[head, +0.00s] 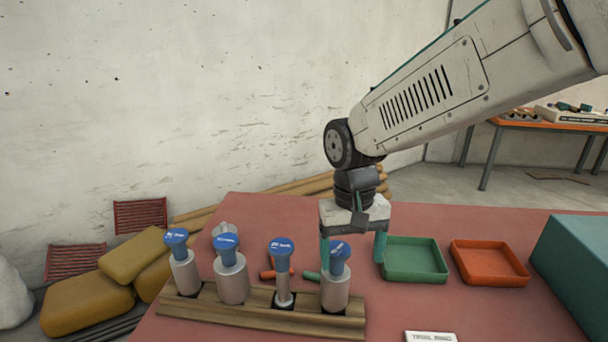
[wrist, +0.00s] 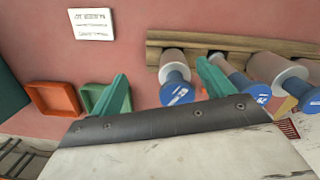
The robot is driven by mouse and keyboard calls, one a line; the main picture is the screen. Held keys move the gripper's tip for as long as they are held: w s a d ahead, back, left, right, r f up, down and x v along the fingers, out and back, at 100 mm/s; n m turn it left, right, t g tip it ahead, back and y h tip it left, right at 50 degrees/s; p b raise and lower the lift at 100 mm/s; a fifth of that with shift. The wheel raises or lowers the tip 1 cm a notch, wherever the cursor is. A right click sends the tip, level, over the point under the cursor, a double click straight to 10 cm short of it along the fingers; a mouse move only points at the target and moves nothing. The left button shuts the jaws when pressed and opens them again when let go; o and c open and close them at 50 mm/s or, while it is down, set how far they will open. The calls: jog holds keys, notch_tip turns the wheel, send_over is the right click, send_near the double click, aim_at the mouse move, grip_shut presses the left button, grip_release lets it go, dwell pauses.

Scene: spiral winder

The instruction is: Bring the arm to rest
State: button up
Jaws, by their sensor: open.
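My gripper (head: 352,256) hangs pointing down from my bent arm, above the red table (head: 460,312). Its two green fingers are apart, with nothing held between them. In the wrist view the open gripper (wrist: 162,76) shows with its fingers spread, and a grey, blue-capped piece (wrist: 174,75) appears in the gap between them.
The wooden rack (head: 240,318) holds several blue-capped pieces. A green tray (head: 413,276) and an orange tray (head: 490,280) lie right of the gripper. A teal box (head: 575,265) stands at the right edge. A white card (head: 430,337) lies in front. Small red and green cylinders lie behind the rack.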

jog(key=s+d+r+t, duration=0.1)
jog(key=s+d+r, duration=0.2)
jog(key=s+d, duration=0.4)
jog(key=s+d+r+t, duration=0.1)
jog(key=s+d+r, duration=0.2)
jog(key=s+d, duration=0.4)
jog(key=s, duration=0.3)
jog(key=shift+s+d+r+m, duration=0.2)
jog(key=shift+s+r+m, duration=0.15)
jog(key=shift+s+m, duration=0.05)
